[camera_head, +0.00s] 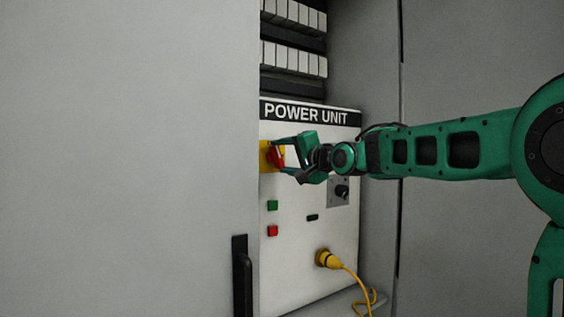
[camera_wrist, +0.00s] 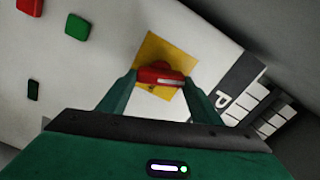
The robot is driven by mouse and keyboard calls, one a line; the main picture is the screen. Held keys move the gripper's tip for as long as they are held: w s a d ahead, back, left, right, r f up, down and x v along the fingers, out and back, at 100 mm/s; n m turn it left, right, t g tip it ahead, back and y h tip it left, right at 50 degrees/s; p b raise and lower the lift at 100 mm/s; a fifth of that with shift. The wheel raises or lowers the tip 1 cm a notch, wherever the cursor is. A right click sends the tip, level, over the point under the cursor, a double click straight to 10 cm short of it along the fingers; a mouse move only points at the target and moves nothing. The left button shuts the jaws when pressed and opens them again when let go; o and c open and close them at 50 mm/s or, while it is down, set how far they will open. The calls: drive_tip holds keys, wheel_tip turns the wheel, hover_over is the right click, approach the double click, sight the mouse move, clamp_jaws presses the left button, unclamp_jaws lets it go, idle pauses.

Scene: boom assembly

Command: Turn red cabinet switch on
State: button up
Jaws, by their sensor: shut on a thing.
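The red switch (camera_head: 276,156) sits on a yellow plate (camera_head: 265,157) on the white power unit panel (camera_head: 292,262). In the wrist view the red switch (camera_wrist: 161,75) lies between my two fingers, in front of its yellow plate (camera_wrist: 180,54). My gripper (camera_head: 284,158) is at the switch and shut on its red handle; it also shows in the wrist view (camera_wrist: 160,82). The handle appears tilted in the head view. Part of the yellow plate is hidden behind the handle and my gripper.
A green button (camera_head: 272,205) and a red button (camera_head: 272,230) sit below the switch. A black knob (camera_head: 342,191) is to the right. A yellow plug (camera_head: 327,258) with a cable is lower down. A grey cabinet door (camera_head: 130,160) with a black handle (camera_head: 242,275) stands at left.

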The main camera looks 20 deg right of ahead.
drive_tip(key=shift+d+f+m, duration=0.15)
drive_tip(key=shift+m, duration=0.9)
drive_tip(key=shift+d+f+m, duration=0.1)
drive_tip(key=shift+m, duration=0.95)
drive_tip(key=o, duration=1.1)
drive_tip(key=shift+c, duration=0.2)
drive_tip(key=shift+a, duration=0.1)
drive_tip(key=shift+s+r, duration=0.1)
drive_tip(key=shift+s, duration=0.15)
drive_tip(key=v, duration=1)
